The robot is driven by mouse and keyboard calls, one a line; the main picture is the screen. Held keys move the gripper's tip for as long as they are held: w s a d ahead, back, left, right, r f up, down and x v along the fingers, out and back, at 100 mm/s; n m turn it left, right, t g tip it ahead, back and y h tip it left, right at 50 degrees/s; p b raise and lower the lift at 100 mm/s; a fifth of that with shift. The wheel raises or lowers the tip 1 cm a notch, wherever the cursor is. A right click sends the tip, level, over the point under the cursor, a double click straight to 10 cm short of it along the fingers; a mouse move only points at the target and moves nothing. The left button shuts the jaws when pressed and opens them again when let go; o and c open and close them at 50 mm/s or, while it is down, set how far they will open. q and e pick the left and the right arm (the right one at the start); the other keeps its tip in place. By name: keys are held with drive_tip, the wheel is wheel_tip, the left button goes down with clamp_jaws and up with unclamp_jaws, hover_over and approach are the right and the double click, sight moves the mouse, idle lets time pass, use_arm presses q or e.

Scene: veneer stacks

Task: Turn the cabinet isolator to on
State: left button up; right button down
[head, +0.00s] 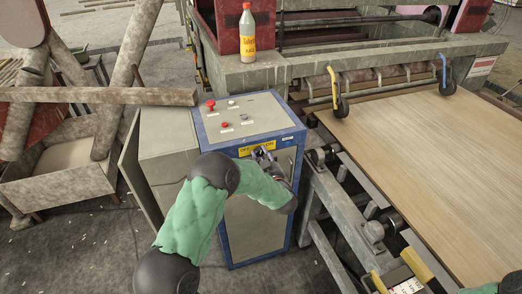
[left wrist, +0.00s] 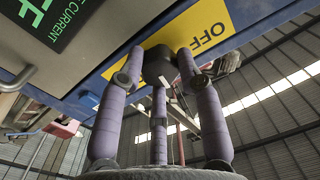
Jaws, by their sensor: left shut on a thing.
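In the left wrist view the isolator handle (left wrist: 158,64) is a dark block in front of the yellow label (left wrist: 205,28), where "OFF" is readable. My left gripper (left wrist: 160,75) has its purple fingers closed around this handle. The handle's exact angle is hard to tell. My right gripper is not in view.
The cabinet top carries a red button (head: 210,104) and other small controls. A bottle (head: 248,35) stands on the machine ledge behind. A veneer sheet (head: 430,150) lies on the roller bed at right. A wooden beam (head: 100,95) and a crate (head: 70,180) are at left.

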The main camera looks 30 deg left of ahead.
use_arm(q)
drive_tip(key=m+p, duration=0.1)
drive_tip(key=r+m+p, duration=0.1)
drive_tip(key=m, duration=0.1)
drive_tip(key=shift+w+a, duration=0.1)
drive_tip(key=shift+w+m+p, duration=0.1)
drive_tip(key=shift+m+p, duration=1.2)
drive_tip(key=shift+m, duration=0.7)
drive_tip(key=o, duration=1.1)
drive_tip(key=shift+o, duration=0.2)
drive_tip(key=shift+f, duration=0.2)
drive_tip(key=shift+d+f, duration=0.1)
drive_tip(key=shift+d, duration=0.2)
drive_tip(key=v, duration=1.1)
drive_tip(key=shift+s+d, duration=0.3)
